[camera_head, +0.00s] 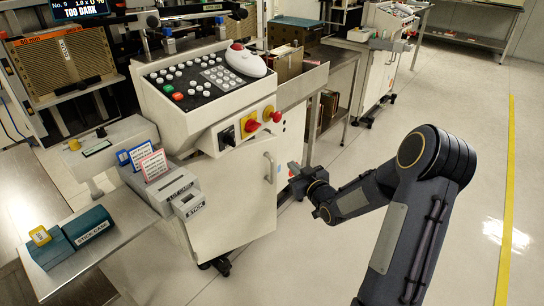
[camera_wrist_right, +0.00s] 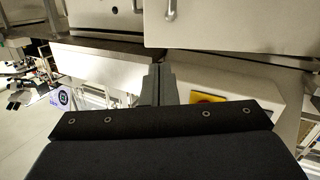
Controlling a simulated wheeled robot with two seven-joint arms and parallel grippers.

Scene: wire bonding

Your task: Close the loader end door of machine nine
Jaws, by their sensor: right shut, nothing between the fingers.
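Machine nine shows in the head view with a sign reading "No. 9 TOO DARK" (camera_head: 80,9). Below its sloped console (camera_head: 205,85) is a white door panel (camera_head: 232,195) with an upright metal handle (camera_head: 269,167) near its right edge. I cannot tell for sure whether this is the loader end door or how far it stands open. My right gripper (camera_head: 293,170) is just right of the panel's handle edge, empty and shut. In the right wrist view its closed fingers (camera_wrist_right: 158,84) point at pale panels, with a handle (camera_wrist_right: 171,10) above. My left gripper is out of view.
A metal bench (camera_head: 342,58) stands behind. The floor at right is open beyond my arm.

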